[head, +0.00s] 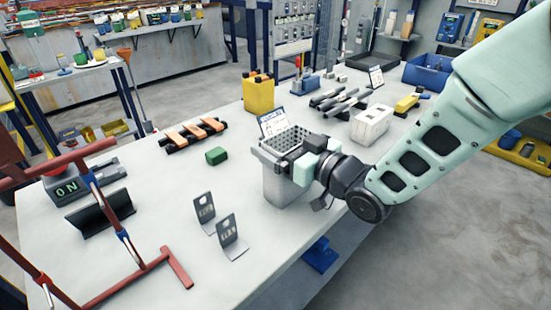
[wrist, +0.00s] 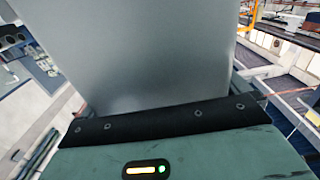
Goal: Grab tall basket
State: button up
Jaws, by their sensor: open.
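The tall grey basket (head: 278,188) stands upright on the pale table, with a perforated inside and a flared rim. My gripper (head: 303,166) is at its right side near the rim, with pale green finger parts close against it. The jaws are open; whether a finger is inside the basket is hidden. In the wrist view, a smooth grey wall (wrist: 150,50), apparently the basket's, fills the middle right in front of my gripper (wrist: 165,122). I cannot tell whether they touch.
A label card (head: 273,122) stands behind the basket. Two grey brackets (head: 231,236) stand front left.

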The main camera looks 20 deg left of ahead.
jog(key=shift+w+a, duration=0.1)
jog(key=shift+a, duration=0.05)
jog(key=c, duration=1)
jog(key=shift+r, duration=0.15)
